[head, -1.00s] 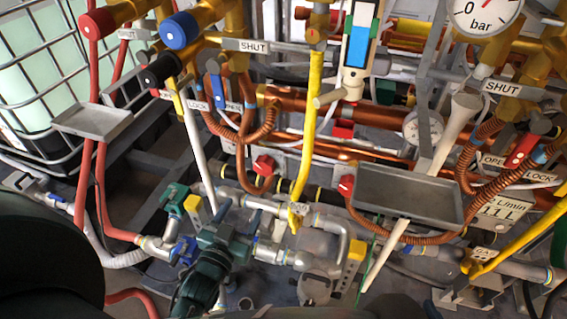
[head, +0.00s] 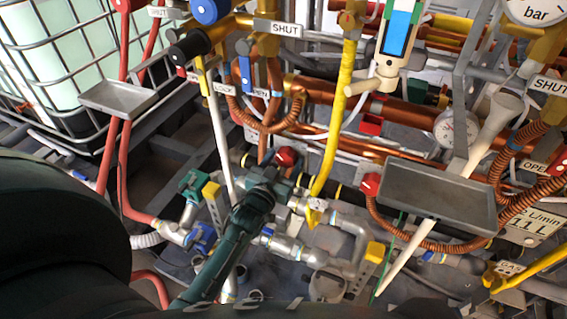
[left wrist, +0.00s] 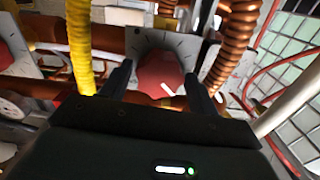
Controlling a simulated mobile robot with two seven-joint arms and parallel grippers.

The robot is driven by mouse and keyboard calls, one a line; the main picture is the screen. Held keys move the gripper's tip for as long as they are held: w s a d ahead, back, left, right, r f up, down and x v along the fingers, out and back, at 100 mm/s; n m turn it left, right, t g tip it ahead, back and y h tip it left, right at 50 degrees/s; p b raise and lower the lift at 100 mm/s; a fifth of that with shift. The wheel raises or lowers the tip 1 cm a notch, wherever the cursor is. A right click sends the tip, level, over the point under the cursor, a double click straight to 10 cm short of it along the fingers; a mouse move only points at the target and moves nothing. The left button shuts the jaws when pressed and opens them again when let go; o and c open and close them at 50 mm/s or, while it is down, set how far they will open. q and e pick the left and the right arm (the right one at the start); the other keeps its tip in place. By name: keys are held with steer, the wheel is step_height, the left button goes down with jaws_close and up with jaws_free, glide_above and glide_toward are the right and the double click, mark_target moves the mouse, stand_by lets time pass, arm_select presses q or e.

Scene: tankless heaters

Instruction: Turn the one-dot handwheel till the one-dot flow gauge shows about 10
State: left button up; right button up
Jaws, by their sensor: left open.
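A red handwheel (head: 287,157) sits low among the pipes in the head view. My left gripper (head: 272,178) is just in front of it. In the left wrist view the red handwheel (left wrist: 160,73), with a white pointer mark, sits on a grey plate with tick marks. The open fingers of my left gripper (left wrist: 158,84) stand on either side of it; I cannot tell whether they touch it. No dot marking is readable. A tube gauge with a blue column (head: 397,35) stands upper right of the handwheel; its numbers and dots are not legible. My right gripper is not in view.
A yellow hose (head: 338,110) and a white pipe (head: 220,130) run close beside the handwheel. Copper pipes (head: 330,92) cross behind. A grey tray (head: 425,195) and another red knob (head: 370,184) are to the right. Little free room shows around the gripper.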

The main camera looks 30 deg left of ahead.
arm_select(q)
steer(key=shift+w, duration=0.1)
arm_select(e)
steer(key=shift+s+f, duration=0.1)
arm_select(q)
steer(key=shift+c, duration=0.4)
steer(key=c, duration=0.6)
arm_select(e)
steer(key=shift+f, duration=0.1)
